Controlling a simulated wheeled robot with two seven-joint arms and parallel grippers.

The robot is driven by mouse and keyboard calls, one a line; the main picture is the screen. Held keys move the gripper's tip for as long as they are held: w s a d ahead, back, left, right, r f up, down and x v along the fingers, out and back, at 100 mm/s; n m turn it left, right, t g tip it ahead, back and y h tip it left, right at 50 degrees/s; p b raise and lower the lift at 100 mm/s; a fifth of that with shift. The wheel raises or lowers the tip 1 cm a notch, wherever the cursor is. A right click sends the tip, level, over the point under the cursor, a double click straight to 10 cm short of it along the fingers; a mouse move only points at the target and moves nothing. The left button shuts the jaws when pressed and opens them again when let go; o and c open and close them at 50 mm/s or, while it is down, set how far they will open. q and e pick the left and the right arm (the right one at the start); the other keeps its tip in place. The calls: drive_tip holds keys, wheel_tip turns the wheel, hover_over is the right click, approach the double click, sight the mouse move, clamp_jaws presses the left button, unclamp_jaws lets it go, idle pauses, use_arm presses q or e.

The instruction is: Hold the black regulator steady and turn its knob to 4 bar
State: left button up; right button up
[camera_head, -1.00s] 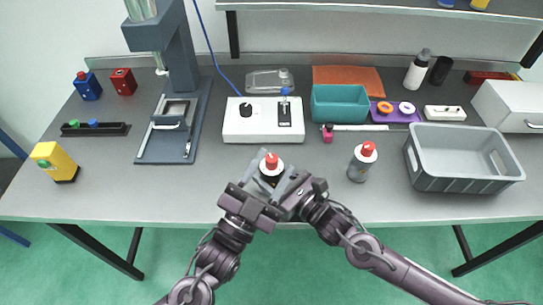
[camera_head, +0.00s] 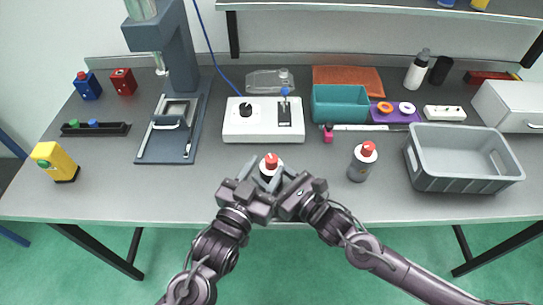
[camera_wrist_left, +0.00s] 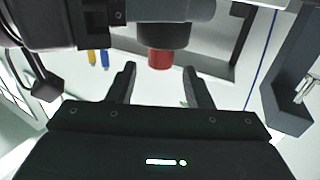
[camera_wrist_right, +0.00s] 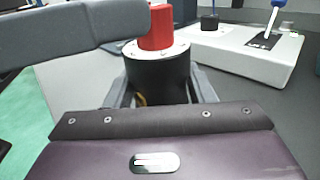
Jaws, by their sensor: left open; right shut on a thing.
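The black regulator (camera_head: 271,172) stands upright near the table's front edge, with a red knob (camera_head: 271,160) on top above a pale ring. In the right wrist view its black body (camera_wrist_right: 158,78) sits between the fingers of my right gripper (camera_wrist_right: 158,92), which is shut on it. The red knob (camera_wrist_right: 157,28) is clear of those fingers. My left gripper (camera_head: 258,177) is open, close beside the regulator. In the left wrist view the knob (camera_wrist_left: 160,58) shows between and beyond its fingers (camera_wrist_left: 162,80). The knob's setting is too small to read.
A grey regulator with a red knob (camera_head: 361,162) stands to the right. A white control box (camera_head: 263,128) lies behind, a grey press (camera_head: 180,60) back left. The front left table is clear.

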sight(268, 163)
use_arm(q)
drive_tip(key=shift+x, duration=2.05)
drive_tip(key=shift+c, duration=0.5)
drive_tip(key=c, duration=0.9)
